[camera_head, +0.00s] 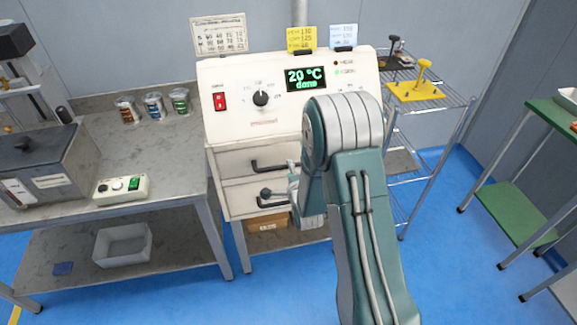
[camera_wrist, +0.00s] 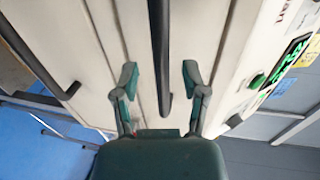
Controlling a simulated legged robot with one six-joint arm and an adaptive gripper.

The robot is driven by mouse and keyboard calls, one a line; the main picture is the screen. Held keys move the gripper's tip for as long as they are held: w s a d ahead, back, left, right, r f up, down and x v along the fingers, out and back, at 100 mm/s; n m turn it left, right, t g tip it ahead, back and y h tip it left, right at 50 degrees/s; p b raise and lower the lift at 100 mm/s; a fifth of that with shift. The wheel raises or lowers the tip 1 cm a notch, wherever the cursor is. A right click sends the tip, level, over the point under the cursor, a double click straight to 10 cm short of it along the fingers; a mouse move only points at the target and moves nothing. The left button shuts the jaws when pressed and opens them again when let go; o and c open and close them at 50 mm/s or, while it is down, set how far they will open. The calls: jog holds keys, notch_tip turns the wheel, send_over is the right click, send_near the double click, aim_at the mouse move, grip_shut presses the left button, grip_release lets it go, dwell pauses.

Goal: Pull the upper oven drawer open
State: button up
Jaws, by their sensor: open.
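The oven (camera_head: 225,115) is a cream cabinet with a sloped control panel and two drawers below. The upper drawer (camera_head: 232,163) appears closed and has a dark bar handle (camera_head: 267,167). My gripper (camera_wrist: 160,74) is open in the wrist view. Its two green fingers lie on either side of the upper drawer handle (camera_wrist: 161,45), with a gap visible on each side. In the head view my arm hides the right part of the drawer fronts and most of the gripper.
The lower drawer (camera_head: 238,197) has its own handle (camera_head: 270,203), which shows at the left in the wrist view (camera_wrist: 58,88). A workbench (camera_head: 160,170) stands left of the oven. A wire rack (camera_head: 432,105) stands right. The oven display (camera_head: 307,78) reads 20 °C, done.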

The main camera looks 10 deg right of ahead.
jog(key=shift+x, duration=1.35)
grip_shut()
jog(key=shift+s, duration=0.1)
